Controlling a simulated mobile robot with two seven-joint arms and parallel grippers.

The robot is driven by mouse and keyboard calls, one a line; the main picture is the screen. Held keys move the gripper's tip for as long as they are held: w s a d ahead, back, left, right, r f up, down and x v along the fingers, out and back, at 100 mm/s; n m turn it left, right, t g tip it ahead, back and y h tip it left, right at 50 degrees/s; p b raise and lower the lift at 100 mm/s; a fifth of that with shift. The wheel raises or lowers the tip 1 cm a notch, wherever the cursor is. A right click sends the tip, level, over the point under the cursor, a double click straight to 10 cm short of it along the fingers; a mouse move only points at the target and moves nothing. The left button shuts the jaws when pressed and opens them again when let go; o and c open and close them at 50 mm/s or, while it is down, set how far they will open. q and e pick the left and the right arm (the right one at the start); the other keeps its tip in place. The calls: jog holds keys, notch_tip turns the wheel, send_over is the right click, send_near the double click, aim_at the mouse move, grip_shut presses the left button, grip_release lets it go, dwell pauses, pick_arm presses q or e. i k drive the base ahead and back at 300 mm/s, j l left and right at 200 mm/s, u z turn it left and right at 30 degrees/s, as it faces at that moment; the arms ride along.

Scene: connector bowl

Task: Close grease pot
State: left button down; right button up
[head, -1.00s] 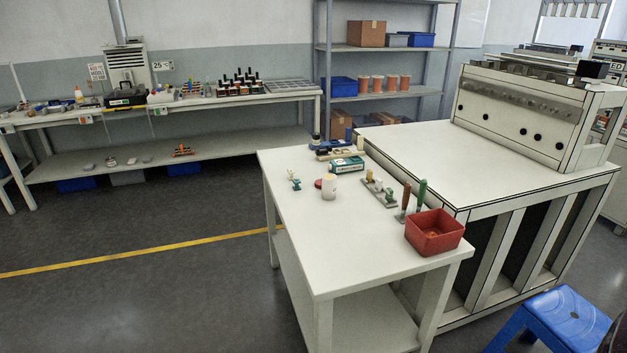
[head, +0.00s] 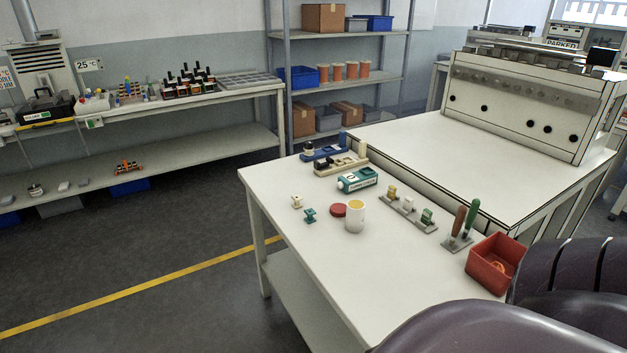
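The grease pot (head: 355,217) is a small white cylinder standing upright on the white table in the head view. Its top is open and shows yellow grease. A round red lid (head: 338,210) lies on the table just left of the pot, close beside it. Neither of my grippers is in view.
The white table (head: 310,262) has free room at its front. A teal-and-white box (head: 358,180) lies behind.

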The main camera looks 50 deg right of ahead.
aim_at(354, 222)
jog(key=i, duration=1.35)
jog(key=i+j+z, duration=0.1)
jog(key=i, duration=1.25)
jog(key=z, duration=2.7)
